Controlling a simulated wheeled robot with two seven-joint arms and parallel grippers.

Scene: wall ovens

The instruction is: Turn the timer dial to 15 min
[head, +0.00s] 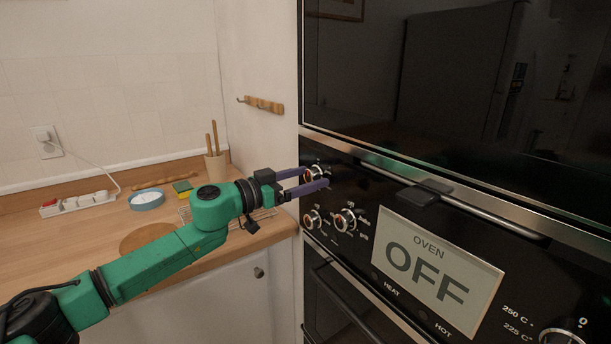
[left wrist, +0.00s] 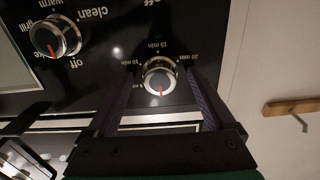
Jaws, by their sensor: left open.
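The timer dial (left wrist: 159,76) is a round silver knob with a red pointer, on the black oven panel. In the left wrist view its labels look upside down, with 15 min at the top of the picture. The red pointer points to the bottom of that view, away from the 15 min mark. In the head view the dial (head: 313,173) is the upper knob at the panel's left end, partly covered by my gripper. My left gripper (head: 315,180) is open, with one finger on each side of the dial. I cannot tell whether the fingers touch it. My right gripper is not in view.
Two other knobs (head: 312,219) (head: 345,220) sit below the timer dial. A display (head: 438,262) reads OVEN OFF. A temperature dial (head: 564,336) is at the lower right. A steel handle bar (head: 490,215) sticks out above the display. The wooden counter (head: 100,220) lies left.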

